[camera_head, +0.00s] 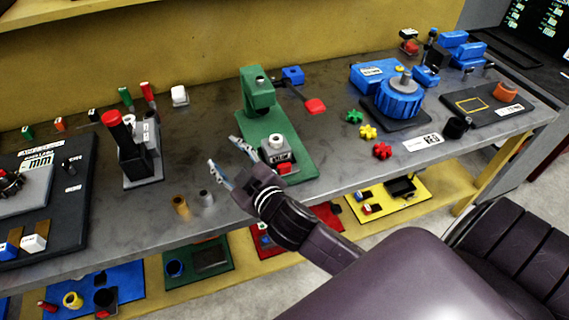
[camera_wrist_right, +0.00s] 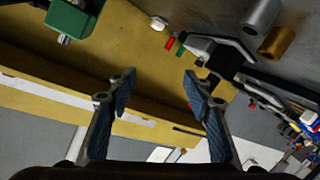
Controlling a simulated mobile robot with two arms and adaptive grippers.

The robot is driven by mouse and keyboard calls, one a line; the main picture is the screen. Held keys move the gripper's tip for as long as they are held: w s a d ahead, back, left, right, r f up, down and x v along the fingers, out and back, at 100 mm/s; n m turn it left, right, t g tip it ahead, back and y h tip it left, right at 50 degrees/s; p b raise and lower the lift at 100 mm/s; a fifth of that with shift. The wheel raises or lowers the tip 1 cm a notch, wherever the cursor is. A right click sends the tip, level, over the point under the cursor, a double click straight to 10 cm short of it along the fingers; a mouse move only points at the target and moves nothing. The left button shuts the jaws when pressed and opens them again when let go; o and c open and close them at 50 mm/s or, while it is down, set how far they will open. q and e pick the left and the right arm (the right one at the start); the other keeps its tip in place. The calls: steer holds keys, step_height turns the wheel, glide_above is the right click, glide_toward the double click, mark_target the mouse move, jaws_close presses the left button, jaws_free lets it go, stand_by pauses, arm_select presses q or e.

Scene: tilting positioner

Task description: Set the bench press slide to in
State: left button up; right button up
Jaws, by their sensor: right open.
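The green bench press (camera_head: 258,92) stands on a green base plate (camera_head: 296,160) near the middle of the bench. Its lever with a red handle (camera_head: 316,106) points to the right. The slide (camera_head: 278,151) is a grey block with a label, a pale round part on top and a red front piece (camera_head: 285,168); it sits on the base near the front edge. My right gripper (camera_head: 221,150) is open and empty, just left of the slide and apart from it. In the wrist view its fingers (camera_wrist_right: 160,78) are spread, with the green press head (camera_wrist_right: 72,20) at upper left. My left gripper is out of view.
A brass cylinder (camera_head: 181,206) and a grey cylinder (camera_head: 207,198) stand by the front edge, left of my right wrist. A dark fixture with a red knob (camera_head: 112,118) is further left. Several small gears, including a red one (camera_head: 382,151), lie right of the press.

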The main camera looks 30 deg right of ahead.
steer(key=w+a+r+n+t+y, duration=0.3)
steer(key=a+r+n+y, duration=0.7)
steer(key=r, duration=0.4)
steer(key=s+a+r+n+g+y, duration=0.2)
steer(key=s+a+n+g+y, duration=0.1)
steer(key=a+n+g+y, duration=0.35)
steer(key=n+g+h, duration=1.1)
steer(key=g+h, duration=0.1)
steer(key=h, duration=0.5)
glide_above(284, 164)
step_height(284, 164, down, 19)
steer(key=shift+d+p, duration=0.1)
steer(key=shift+p, duration=0.2)
step_height(284, 164, down, 7)
steer(key=shift+r+p, duration=0.15)
steer(key=shift+p, duration=0.9)
steer(key=shift+f, duration=0.5)
steer(key=shift+c, duration=0.5)
